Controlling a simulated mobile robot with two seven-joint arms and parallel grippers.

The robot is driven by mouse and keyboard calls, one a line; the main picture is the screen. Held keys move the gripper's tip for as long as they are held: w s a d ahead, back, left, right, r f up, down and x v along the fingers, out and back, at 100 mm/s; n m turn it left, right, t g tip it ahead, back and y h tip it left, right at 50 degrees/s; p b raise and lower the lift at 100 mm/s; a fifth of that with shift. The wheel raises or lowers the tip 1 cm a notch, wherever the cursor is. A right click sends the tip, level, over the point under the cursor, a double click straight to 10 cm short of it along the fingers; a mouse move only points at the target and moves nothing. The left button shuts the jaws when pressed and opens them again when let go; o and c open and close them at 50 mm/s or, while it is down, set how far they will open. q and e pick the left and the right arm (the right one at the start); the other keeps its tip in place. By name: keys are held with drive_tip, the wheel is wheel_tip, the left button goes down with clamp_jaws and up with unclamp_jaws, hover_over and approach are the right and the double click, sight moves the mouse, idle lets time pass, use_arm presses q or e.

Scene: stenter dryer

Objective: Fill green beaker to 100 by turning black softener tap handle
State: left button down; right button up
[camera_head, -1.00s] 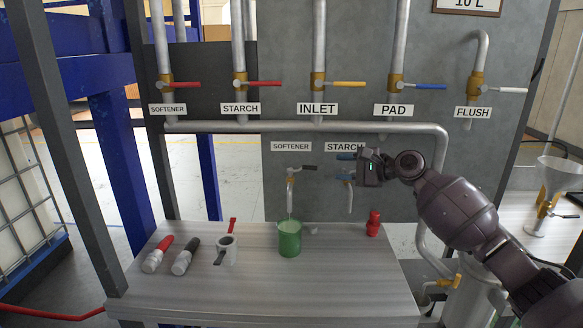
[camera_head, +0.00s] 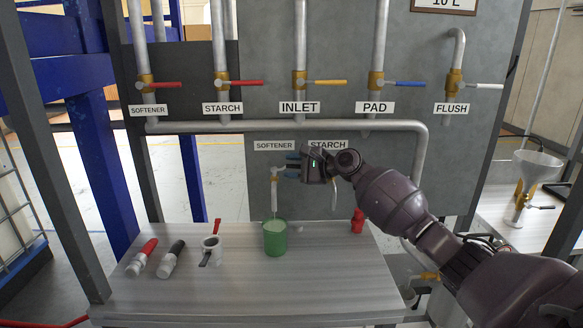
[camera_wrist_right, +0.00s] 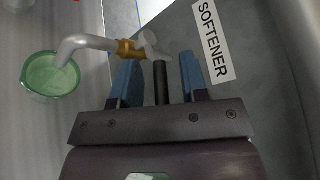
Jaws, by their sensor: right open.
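The green beaker (camera_head: 275,240) stands upright on the table below the lower softener tap (camera_head: 274,193). Its rim and pale inside show in the wrist view (camera_wrist_right: 48,78); I cannot read a fill level. The tap's spout (camera_wrist_right: 85,43) points at the beaker's opening; I cannot tell whether liquid is flowing. My right gripper (camera_head: 292,168) is at this tap, with its blue fingers apart. In the wrist view, the black softener tap handle (camera_wrist_right: 160,82) lies between the open fingers (camera_wrist_right: 157,78), with gaps on both sides. In the head view my gripper hides the handle. My left gripper is not in view.
The table (camera_head: 330,275) also holds a red-topped bottle (camera_head: 142,257), a black-topped one (camera_head: 171,258), a white cup-like part (camera_head: 211,250) and a red item (camera_head: 357,221). The lower starch tap (camera_head: 334,194) is close by my right gripper. Pipes and the wall panel are behind.

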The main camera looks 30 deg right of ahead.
drive_tip(key=shift+w+a, duration=0.1)
drive_tip(key=shift+w, duration=0.1)
clamp_jaws()
idle(0.3)
